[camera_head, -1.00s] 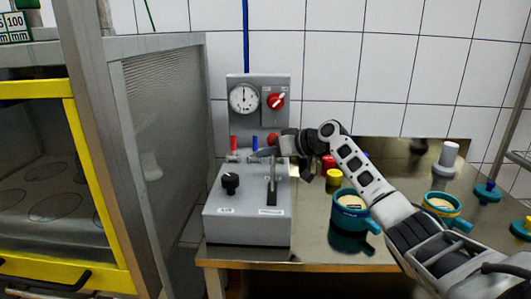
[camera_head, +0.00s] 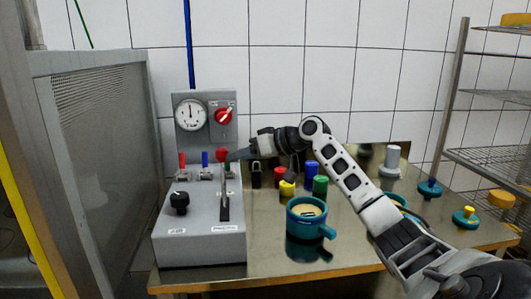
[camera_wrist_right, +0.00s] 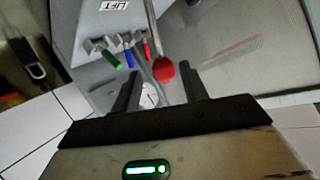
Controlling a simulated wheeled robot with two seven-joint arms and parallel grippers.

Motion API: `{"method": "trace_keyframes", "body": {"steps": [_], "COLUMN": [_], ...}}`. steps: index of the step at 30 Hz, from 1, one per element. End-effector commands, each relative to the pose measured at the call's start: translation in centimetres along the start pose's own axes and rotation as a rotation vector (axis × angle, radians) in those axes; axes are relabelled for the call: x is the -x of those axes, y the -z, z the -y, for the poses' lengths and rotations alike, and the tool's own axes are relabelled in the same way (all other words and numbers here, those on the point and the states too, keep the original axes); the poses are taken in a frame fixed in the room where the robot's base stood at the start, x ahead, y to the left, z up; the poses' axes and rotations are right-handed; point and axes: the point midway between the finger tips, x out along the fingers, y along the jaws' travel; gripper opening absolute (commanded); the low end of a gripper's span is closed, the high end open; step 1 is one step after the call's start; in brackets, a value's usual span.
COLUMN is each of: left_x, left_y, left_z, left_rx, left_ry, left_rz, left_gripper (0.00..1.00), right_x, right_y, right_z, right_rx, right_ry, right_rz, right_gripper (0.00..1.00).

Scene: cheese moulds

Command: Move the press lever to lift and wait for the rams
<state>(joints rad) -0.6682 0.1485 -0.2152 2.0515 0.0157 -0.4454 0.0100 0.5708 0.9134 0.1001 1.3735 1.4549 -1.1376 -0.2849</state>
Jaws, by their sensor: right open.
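The press lever (camera_head: 224,185) is a grey rod with a red ball knob, standing up from a slot in the top of the grey control box (camera_head: 199,250). Its red knob (camera_wrist_right: 163,70) also shows in the right wrist view, close ahead of the fingers and between their lines. My right gripper (camera_head: 237,155) is open beside the knob, on its right in the head view. I cannot tell whether a finger touches it. A LIFT label (camera_wrist_right: 115,5) shows upside down at the top of the wrist view. My left gripper is out of view. No rams show.
A gauge (camera_head: 190,114) and red switch (camera_head: 223,116) sit on the panel behind. Small coloured handles (camera_head: 205,160) and a black knob (camera_head: 180,202) are near the lever. A teal mould (camera_head: 305,217) and coloured pots (camera_head: 288,188) stand under my right arm. A wire rack (camera_head: 490,160) is at right.

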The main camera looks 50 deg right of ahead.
Motion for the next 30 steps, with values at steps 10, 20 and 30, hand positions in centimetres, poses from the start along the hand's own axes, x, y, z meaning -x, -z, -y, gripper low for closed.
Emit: {"method": "trace_keyframes", "body": {"steps": [10,20,30], "left_x": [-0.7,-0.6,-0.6], "left_y": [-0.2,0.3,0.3], "left_z": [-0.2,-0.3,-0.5], "left_rx": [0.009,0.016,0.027], "left_ry": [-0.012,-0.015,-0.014], "left_rz": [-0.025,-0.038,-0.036], "left_gripper": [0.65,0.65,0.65], "right_x": [6.4,7.5,7.5], "right_y": [0.0,0.2,0.2], "right_z": [-0.1,0.1,0.0], "right_rx": [0.000,-0.001,-0.001], "right_ry": [0.000,0.002,0.002], "right_rz": [-0.003,-0.004,-0.004], "right_gripper": [0.44,0.44,0.44]}}
